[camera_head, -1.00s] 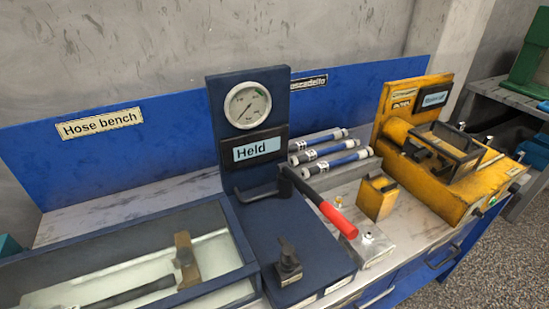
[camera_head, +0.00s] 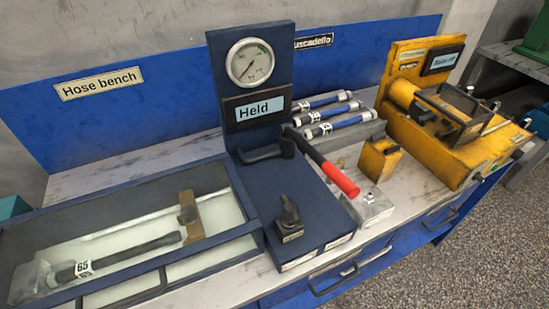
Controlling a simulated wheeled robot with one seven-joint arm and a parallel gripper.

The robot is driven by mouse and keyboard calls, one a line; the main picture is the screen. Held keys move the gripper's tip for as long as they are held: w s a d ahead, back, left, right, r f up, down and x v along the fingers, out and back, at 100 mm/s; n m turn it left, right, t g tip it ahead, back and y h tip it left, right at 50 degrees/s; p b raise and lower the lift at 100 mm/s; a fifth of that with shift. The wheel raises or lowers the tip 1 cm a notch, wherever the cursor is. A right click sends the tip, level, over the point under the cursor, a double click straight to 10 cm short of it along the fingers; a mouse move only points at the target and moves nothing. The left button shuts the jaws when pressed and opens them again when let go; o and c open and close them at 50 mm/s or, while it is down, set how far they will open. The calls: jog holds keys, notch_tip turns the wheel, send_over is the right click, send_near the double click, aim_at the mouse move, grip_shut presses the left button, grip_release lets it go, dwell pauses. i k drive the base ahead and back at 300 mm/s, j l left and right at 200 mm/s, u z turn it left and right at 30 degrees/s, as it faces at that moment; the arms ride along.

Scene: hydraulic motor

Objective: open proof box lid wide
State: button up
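The proof box (camera_head: 232,204) is the long dark blue box at the left of the bench. Its framed, see-through top seems to lie flat over it; I cannot clearly tell lid from box rim. A dark handle (camera_head: 160,279) shows at its front edge. Through the top I see a dark hose (camera_head: 128,255) with a white tag reading 65, and a brown block (camera_head: 189,214) beside its right end. My gripper is not in view.
Right of the box stands a dark blue pump unit (camera_head: 300,178) with a gauge (camera_head: 250,63), a "Held" display and a red-handled lever (camera_head: 340,178). Several hoses (camera_head: 325,115) lie behind it. A yellow machine (camera_head: 440,130) stands at the right. Grey floor is clear at lower right.

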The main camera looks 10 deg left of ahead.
aim_at(77, 293)
jog(key=u, duration=1.3)
